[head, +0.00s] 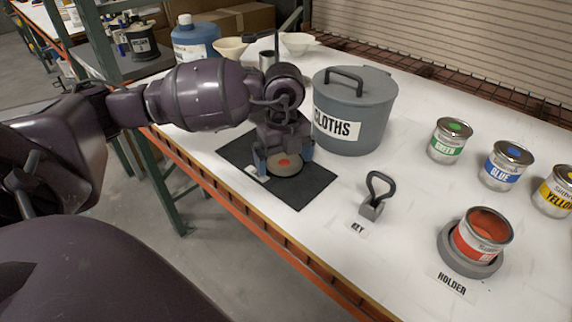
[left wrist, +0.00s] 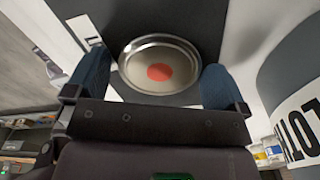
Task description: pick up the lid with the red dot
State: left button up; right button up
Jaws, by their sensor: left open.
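The lid with the red dot (head: 285,164) is a round metal disc lying on a black mat (head: 303,194) on the white table. It also shows in the left wrist view (left wrist: 160,66), dot facing up. My left gripper (head: 285,160) is open, with its blue fingertips at opposite sides of the lid. In the left wrist view the fingers (left wrist: 153,84) flank the lid's near part; I cannot tell whether they touch it. My right gripper is not in view.
A grey lidded pot marked CLOTHS (head: 354,110) stands close by on the right. A key tool (head: 375,195), an open red can (head: 482,236) in a holder (head: 466,262), and green (head: 450,140), blue (head: 505,166) and yellow (head: 555,192) cans stand farther right. An orange rail (head: 222,196) edges the table.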

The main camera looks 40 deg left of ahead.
pick_arm(q)
jog(key=shift+c, duration=0.5)
jog(key=c, duration=0.7)
jog(key=shift+o, duration=0.2)
